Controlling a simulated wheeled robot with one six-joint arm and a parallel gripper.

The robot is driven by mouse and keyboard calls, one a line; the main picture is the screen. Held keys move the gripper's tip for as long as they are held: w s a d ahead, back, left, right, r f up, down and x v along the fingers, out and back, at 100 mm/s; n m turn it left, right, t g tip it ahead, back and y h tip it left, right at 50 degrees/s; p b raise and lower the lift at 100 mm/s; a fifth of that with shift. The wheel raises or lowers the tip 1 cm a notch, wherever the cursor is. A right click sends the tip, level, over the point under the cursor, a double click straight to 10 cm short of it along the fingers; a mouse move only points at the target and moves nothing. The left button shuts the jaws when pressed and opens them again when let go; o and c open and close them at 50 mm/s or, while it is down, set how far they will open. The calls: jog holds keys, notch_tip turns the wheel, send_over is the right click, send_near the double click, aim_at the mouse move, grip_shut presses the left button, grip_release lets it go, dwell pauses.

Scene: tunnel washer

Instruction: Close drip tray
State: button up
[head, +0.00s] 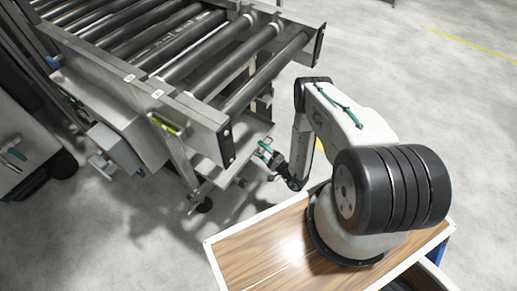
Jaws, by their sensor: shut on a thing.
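The drip tray (252,131) is a pale grey metal tray below the end of the roller conveyor. Part of it sticks out past the conveyor's end frame, and the rest is hidden under the rollers and side beam. My gripper (262,153) is at the tray's outer edge, low beside the conveyor end. It is shut on the drip tray's edge; the exact contact is small and partly hidden by the gripper itself.
The roller conveyor (187,42) fills the upper left, with its end plate (226,146) just above the tray. Grey boxes and a cabinet (25,150) stand at the left. The concrete floor (420,95) at the right is clear.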

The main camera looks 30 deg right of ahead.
jog(key=shift+v, duration=3.15)
jog(key=c, duration=0.4)
jog(key=shift+d+r, duration=0.1)
jog(key=shift+d, duration=0.05)
